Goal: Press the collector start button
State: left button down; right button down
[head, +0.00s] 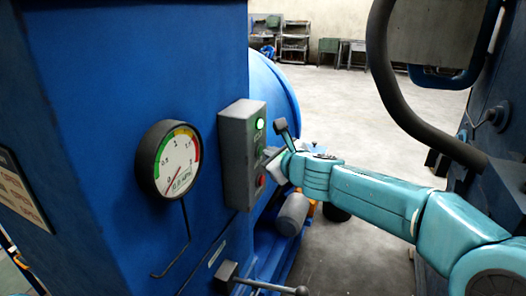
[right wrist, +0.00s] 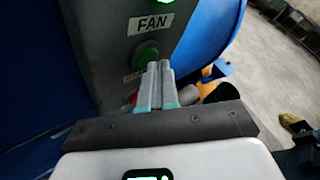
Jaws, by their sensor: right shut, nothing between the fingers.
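A grey control box (head: 238,160) is fixed to the side of the blue cabinet. A green lamp (head: 260,123) glows near its top, and a red button (head: 260,181) sits low on it. In the right wrist view, a green button (right wrist: 146,54) is under a "FAN" label (right wrist: 152,22); the red button (right wrist: 131,97) is partly hidden by the fingers. My right gripper (head: 270,158) is shut and empty at the box face, its tips (right wrist: 160,66) just below the green button in the picture. I cannot tell whether they touch it. My left gripper is not in view.
A round pressure gauge (head: 168,160) is on the cabinet (head: 100,100) left of the box. A lever handle (head: 265,286) sticks out below. A dark hose (head: 392,90) and machine stand at right. Open concrete floor (head: 330,100) lies behind my arm.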

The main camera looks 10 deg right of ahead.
jog(key=shift+d, duration=0.1)
dwell(0.3)
jog(key=shift+s+d, duration=0.5)
jog(key=shift+d, duration=0.1)
jog(key=s+d, duration=0.2)
jog(key=d, duration=0.2)
jog(key=shift+s+d+b, duration=0.1)
jog(key=shift+s+b, duration=0.25)
jog(key=shift+s, duration=0.05)
dwell(0.5)
